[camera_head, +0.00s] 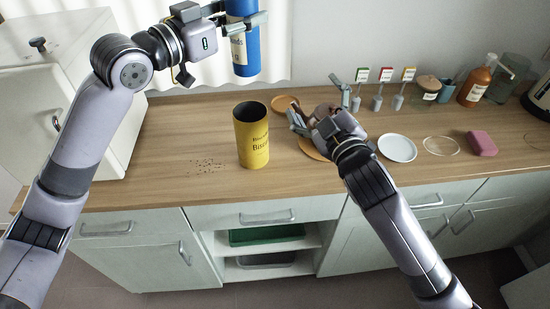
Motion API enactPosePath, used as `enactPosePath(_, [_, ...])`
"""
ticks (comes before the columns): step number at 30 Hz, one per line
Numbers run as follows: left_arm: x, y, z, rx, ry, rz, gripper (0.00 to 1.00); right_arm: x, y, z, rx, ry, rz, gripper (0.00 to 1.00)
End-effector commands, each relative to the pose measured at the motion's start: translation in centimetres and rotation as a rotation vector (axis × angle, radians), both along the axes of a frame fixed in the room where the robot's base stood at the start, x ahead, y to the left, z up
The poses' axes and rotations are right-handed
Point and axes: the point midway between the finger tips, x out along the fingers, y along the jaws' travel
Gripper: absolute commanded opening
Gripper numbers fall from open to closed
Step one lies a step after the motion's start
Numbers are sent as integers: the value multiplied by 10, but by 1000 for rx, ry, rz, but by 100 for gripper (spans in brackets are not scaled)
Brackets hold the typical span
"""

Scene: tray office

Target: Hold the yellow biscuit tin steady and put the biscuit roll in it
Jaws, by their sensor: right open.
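The yellow biscuit tin (254,148) stands upright on the wooden counter, with a dark open top. The blue roll (246,53) with a pale label, apparently the biscuit roll, is held upright in the air above and behind the tin. My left gripper (246,22) is shut around the roll's upper part; the roll's top is cut off by the picture edge. My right gripper (318,103) is open, to the right of the tin and apart from it. It partly hides a brown round thing on an orange plate (312,149).
Crumbs (207,165) lie left of the tin. Another orange disc (285,103) lies behind it. A white plate (397,148), a pink block (482,143), small label stands (377,101) and a brown bottle (474,84) are to the right. A white cabinet (105,150) stands left.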

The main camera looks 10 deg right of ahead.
Motion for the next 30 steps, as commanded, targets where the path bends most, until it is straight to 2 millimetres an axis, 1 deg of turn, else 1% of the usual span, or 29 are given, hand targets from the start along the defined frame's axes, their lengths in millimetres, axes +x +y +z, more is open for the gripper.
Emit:
enactPosePath(1, [0, 0, 1, -1, -2, 0, 11, -13, 22, -22, 86, 49, 44, 86])
enactPosePath(3, [0, 0, 1, -1, -2, 0, 11, -30, 47, -44, 218, 108, 97, 86])
enactPosePath(6, [0, 0, 1, -1, -2, 0, 11, -50, 71, -68, 415, 182, 144, 86])
enactPosePath(10, [0, 0, 1, -1, -2, 0, 11, -67, 86, -86, 608, 244, 171, 86])
enactPosePath(14, [0, 0, 1, -1, -2, 0, 11, -74, 92, -93, 708, 272, 178, 86])
enactPosePath(17, [0, 0, 1, -1, -2, 0, 11, -71, 95, -95, 732, 277, 180, 86])
enactPosePath(20, [0, 0, 1, -1, -2, 0, 11, -60, 99, -94, 735, 276, 180, 86])
enactPosePath(30, [0, 0, 1, -2, -1, 0, 11, 0, 124, -94, 731, 277, 180, 86])
